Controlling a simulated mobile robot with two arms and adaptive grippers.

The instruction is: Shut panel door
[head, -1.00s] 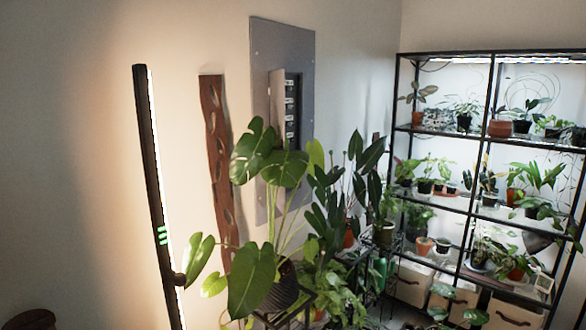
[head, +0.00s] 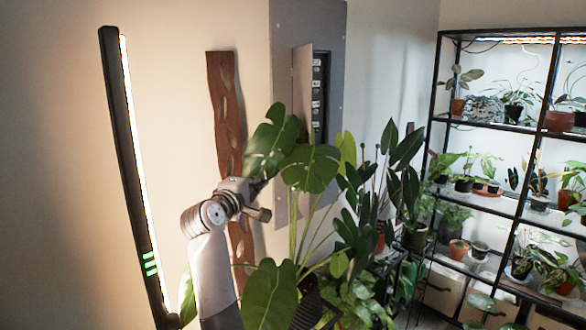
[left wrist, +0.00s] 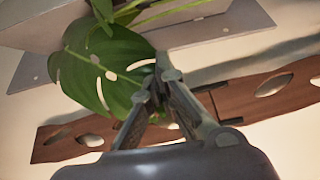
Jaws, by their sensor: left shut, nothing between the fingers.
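The grey electrical panel (head: 282,40) is on the wall, upper middle of the head view. Its small door (head: 302,88) stands swung open at the left of the opening, with a dark column of breakers (head: 318,92) exposed. Monstera leaves (head: 312,168) cover the panel's lower part. My left gripper (head: 262,198) is below and left of the door, apart from it, beside a leaf. In the left wrist view its fingers (left wrist: 162,78) meet at the tips, shut and empty, close to a leaf (left wrist: 105,70). Grey panel metal (left wrist: 215,25) shows beyond. My right gripper is not in view.
A carved wooden strip (head: 224,130) hangs on the wall left of the panel. A tall light bar (head: 128,150) stands at left. Potted plants (head: 365,200) crowd the area below the panel. A black plant shelf (head: 480,128) fills the right.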

